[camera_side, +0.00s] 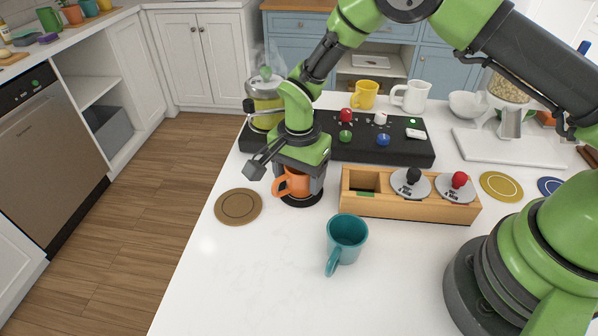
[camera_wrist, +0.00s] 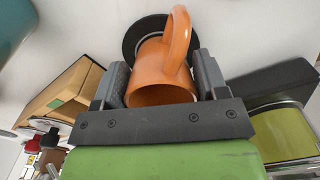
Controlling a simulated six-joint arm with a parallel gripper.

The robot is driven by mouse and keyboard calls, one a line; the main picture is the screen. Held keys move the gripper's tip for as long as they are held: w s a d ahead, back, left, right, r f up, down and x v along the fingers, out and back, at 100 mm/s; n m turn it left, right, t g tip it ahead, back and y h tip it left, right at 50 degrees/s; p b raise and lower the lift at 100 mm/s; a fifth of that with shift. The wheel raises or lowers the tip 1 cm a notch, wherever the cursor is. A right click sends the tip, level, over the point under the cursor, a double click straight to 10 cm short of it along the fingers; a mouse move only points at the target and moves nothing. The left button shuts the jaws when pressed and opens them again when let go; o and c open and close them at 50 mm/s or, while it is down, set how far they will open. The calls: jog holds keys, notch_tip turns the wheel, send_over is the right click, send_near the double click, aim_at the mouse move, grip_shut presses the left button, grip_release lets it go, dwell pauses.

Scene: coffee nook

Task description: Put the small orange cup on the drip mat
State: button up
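The small orange cup (camera_side: 293,184) is upright over the round black drip mat (camera_side: 305,201), with its handle toward the left. I cannot tell whether its base touches the mat or hangs slightly above it. My gripper (camera_side: 300,181) points down from above, with one finger on each side of the cup. In the wrist view the orange cup (camera_wrist: 162,84) fills the space between the fingers of my gripper (camera_wrist: 162,77), and they appear to press its sides. The black mat (camera_wrist: 133,36) shows behind the cup there, partly hidden.
A teal cup (camera_side: 347,237) stands in front, right of the mat. A brown coaster (camera_side: 238,207) lies left. A wooden box (camera_side: 405,207) with round-topped items is close on the right. A black panel (camera_side: 385,150) and a green-yellow kettle (camera_side: 264,100) stand behind.

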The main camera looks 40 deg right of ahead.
jog(key=o, duration=0.3)
jog(key=shift+o, duration=0.2)
notch_tip(320, 180, up, 12)
jog(key=shift+r, duration=0.25)
jog(key=s+d+r+n+t+y, duration=0.1)
jog(key=s+d+r+n+t, duration=0.2)
jog(key=r, duration=0.6)
jog(key=s+d+r+n+t, duration=0.2)
jog(key=s+r+n, duration=0.1)
jog(key=s, duration=0.6)
jog(key=s+d+r+n+t+y, duration=0.1)
jog(key=s+d+r+n+t, duration=0.1)
jog(key=s, duration=0.7)
notch_tip(320, 180, up, 2)
jog(key=shift+s+d+r+n, duration=0.15)
jog(key=shift+s+d+n, duration=0.2)
jog(key=shift+n, duration=0.45)
jog(key=shift+w, duration=0.1)
